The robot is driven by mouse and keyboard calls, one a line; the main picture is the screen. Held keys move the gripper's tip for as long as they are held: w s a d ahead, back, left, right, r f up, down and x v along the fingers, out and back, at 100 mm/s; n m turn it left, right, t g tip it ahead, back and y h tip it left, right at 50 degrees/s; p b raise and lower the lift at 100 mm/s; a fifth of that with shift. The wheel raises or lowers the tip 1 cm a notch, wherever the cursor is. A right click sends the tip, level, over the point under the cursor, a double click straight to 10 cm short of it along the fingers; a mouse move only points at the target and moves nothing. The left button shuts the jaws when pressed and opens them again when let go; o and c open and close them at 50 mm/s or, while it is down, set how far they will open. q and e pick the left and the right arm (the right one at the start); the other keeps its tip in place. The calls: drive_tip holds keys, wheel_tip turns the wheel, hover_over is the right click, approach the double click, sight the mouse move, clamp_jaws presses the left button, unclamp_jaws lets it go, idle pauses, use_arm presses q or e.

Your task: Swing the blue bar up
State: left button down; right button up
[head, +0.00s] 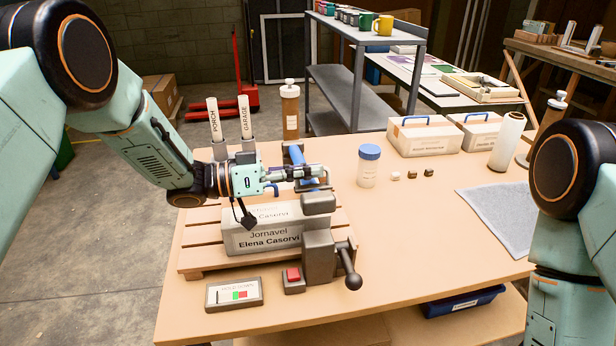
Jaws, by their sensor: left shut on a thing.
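The blue bar (296,157) of the press shows in the middle of the head view, just behind my left gripper; its near end is hidden by the fingers. My left gripper (312,176) comes in from the left and is shut on the bar. The grey press (318,250) stands at the front of the table, with a black-knobbed lever at its right.
A slatted wooden pallet (205,254) lies under the block. A red-button box (292,281) and a sign panel (234,294) stand in front. Two upright labelled tubes (215,122) are behind my left wrist.

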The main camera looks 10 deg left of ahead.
use_arm(q)
drive_tip(key=w+a+r+n+p, duration=0.2)
drive_tip(key=w+r+p, duration=0.3)
drive_tip(key=r, duration=0.5)
drive_tip(key=shift+w+a+n, duration=0.15)
drive_tip(key=shift+w+n, duration=0.55)
drive_tip(key=shift+w, duration=0.2)
drive_tip(key=shift+r, duration=0.1)
drive_tip(key=c, duration=1.4)
unclamp_jaws()
drive_tip(key=shift+c, duration=0.2)
drive_tip(key=v, duration=1.2)
